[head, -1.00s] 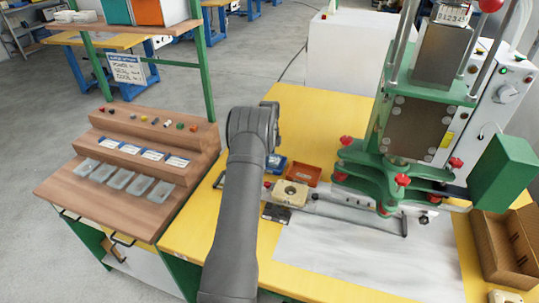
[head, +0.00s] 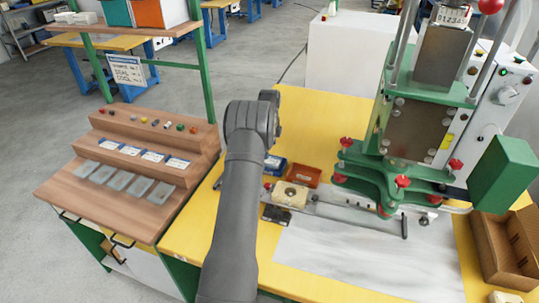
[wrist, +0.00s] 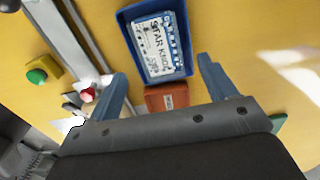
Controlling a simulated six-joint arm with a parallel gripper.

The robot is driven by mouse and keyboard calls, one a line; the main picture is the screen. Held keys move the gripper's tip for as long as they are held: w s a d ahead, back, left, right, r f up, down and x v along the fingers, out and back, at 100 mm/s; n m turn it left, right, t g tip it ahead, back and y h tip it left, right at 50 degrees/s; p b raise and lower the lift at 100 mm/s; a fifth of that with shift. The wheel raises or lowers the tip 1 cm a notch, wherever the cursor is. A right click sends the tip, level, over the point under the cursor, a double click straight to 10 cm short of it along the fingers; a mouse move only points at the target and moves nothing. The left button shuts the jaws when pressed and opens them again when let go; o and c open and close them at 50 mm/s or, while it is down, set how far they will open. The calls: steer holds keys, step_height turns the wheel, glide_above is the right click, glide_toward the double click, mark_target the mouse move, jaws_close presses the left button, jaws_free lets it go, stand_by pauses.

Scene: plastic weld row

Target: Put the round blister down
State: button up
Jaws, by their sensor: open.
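My gripper (wrist: 162,70) is open in the wrist view, with its two blue-grey fingers spread and nothing visible between them. It hangs above the yellow table, over the near end of a blue bin (wrist: 183,70) and a small orange-red bin. In the head view the gripper is hidden behind my arm. I cannot make out a round blister for certain in either view. A cream block (head: 282,200) with a dark round spot on top sits on the table right of my arm; I cannot tell whether a blister lies in it.
The blue bin holds white cards printed "STAR KNOB". The orange-red bin (head: 302,170) stands beside it. A green press (head: 400,170) stands to the right, with a metal rail (head: 350,215) before it. Several clear trays (head: 122,181) lie on the wooden bench (head: 60,190) at left.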

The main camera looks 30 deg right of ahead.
step_height(320, 180, up, 7)
stand_by(0.3)
steer(key=shift+f, duration=4.15)
